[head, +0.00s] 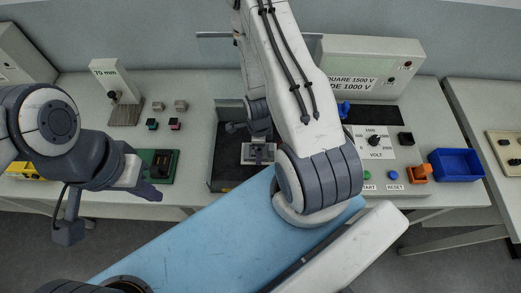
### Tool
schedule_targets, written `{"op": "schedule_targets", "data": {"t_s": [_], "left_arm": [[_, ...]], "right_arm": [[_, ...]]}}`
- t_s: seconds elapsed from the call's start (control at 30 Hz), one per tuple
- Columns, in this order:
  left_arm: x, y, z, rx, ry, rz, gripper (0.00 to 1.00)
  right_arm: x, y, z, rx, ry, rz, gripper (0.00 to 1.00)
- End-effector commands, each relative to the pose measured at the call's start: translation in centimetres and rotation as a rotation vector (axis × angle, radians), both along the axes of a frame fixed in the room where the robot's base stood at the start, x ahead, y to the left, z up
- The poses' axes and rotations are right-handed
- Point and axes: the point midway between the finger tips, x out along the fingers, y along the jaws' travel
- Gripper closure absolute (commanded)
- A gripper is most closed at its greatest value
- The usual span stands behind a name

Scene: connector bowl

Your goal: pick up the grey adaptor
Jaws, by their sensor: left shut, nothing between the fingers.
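Two small grey blocks (158,106) and (181,105) stand on the left part of the bench; I cannot tell whether either is the grey adaptor. My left gripper (150,192) is shut and empty, in front of and below them in the picture, near the front edge of a green board (167,178). My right gripper (259,155) shows only in small part over a dark open box with a light grey fixture (247,153) in it. My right forearm hides part of this area, and I cannot see whether those fingers are open.
Two dark blocks with cyan (152,125) and pink (174,125) faces lie by the grey ones. A stand marked 75 mm (105,75) is behind. A blue bin (458,164), orange part (418,174) and volt panel (371,145) are at right.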

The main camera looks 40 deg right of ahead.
Motion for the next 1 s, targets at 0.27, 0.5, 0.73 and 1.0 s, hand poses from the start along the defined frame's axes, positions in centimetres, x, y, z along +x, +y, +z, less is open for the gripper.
{"op": "schedule_targets", "data": {"t_s": [0.27,0.5,0.73,1.0], "left_arm": [[-0.01,0.00,0.14,0.000,0.000,-0.001,1.00],[-0.01,0.00,0.14,0.000,0.000,0.000,1.00],[-0.01,0.01,0.15,0.000,0.000,0.000,1.00],[0.00,0.00,-0.12,0.000,0.000,0.000,1.00]], "right_arm": [[-0.04,-0.01,-0.66,0.000,0.000,0.000,0.00],[-0.03,0.00,-0.63,0.000,0.000,0.000,0.61],[-0.02,0.00,-0.60,0.000,0.000,0.000,0.95],[0.10,-0.03,-0.09,-0.001,-0.003,0.000,0.95]]}}
